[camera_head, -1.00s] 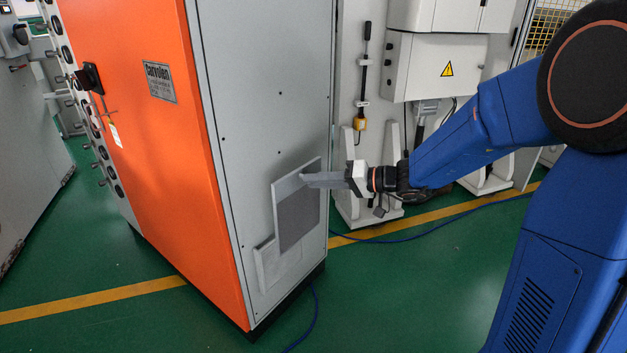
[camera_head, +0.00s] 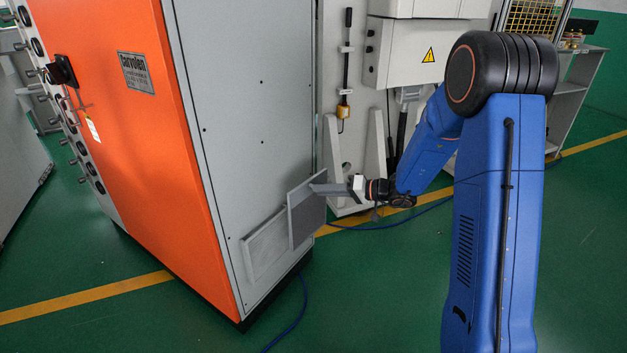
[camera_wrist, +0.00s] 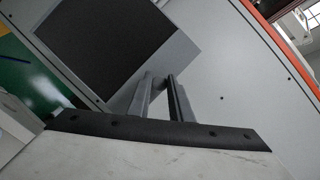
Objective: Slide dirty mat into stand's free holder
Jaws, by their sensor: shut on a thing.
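The mat (camera_head: 308,220) is a flat dark grey square in a pale frame. My gripper (camera_head: 318,188) is shut on its upper edge and holds it upright beside the cabinet's grey side. In the wrist view the dark mat (camera_wrist: 105,42) fills the upper left, and the two fingers (camera_wrist: 160,82) meet its pale border. The mat hides part of a pale rectangular vent (camera_head: 260,250) low on the cabinet. I cannot make out a stand with holders in either view.
The orange and grey cabinet (camera_head: 245,130) stands close to the mat. A blue cable (camera_head: 295,325) lies on the green floor at its foot. Grey machines with a white box (camera_head: 410,65) stand behind. The floor at right is clear, with a shelf (camera_head: 575,105) beyond.

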